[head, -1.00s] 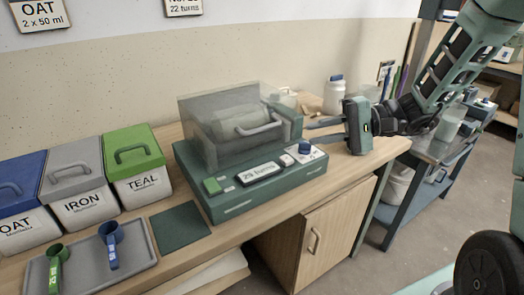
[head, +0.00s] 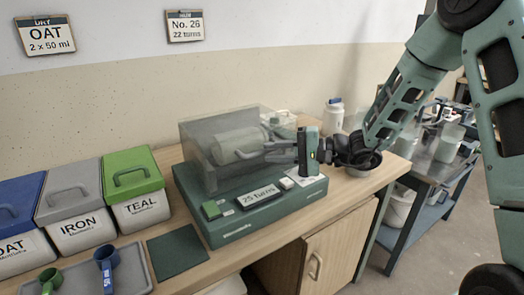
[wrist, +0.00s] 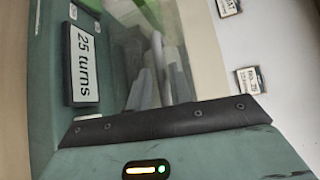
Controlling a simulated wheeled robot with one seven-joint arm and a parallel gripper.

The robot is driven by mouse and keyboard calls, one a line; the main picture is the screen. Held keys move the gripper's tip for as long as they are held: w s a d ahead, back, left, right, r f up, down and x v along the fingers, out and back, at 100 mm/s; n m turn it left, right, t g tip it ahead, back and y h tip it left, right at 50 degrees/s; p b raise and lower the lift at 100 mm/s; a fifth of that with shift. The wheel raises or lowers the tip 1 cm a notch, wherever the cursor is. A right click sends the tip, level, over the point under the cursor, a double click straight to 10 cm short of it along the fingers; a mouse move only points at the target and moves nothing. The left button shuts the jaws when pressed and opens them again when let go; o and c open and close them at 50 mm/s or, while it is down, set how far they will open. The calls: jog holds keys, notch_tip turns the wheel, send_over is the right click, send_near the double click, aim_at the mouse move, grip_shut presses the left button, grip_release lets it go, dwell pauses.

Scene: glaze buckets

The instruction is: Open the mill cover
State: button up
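The mill (head: 250,215) is a green base on the bench with a clear grey cover (head: 198,165) over a pale drum. The cover is down. Its grey bar handle (head: 250,154) is on the right side and also shows in the wrist view (wrist: 158,60). My gripper (head: 270,151) is level with the handle, its fingers pointing left at it. The fingers look apart, with the handle close to or between their tips; contact cannot be told. In the wrist view the fingertips (wrist: 160,85) overlap the handle and the cover.
Lidded OAT, IRON and TEAL (head: 135,190) bins stand left. A tray (head: 128,276) with scoops lies in front of them.

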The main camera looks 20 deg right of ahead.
aim_at(266, 152)
jog(key=shift+x, duration=1.8)
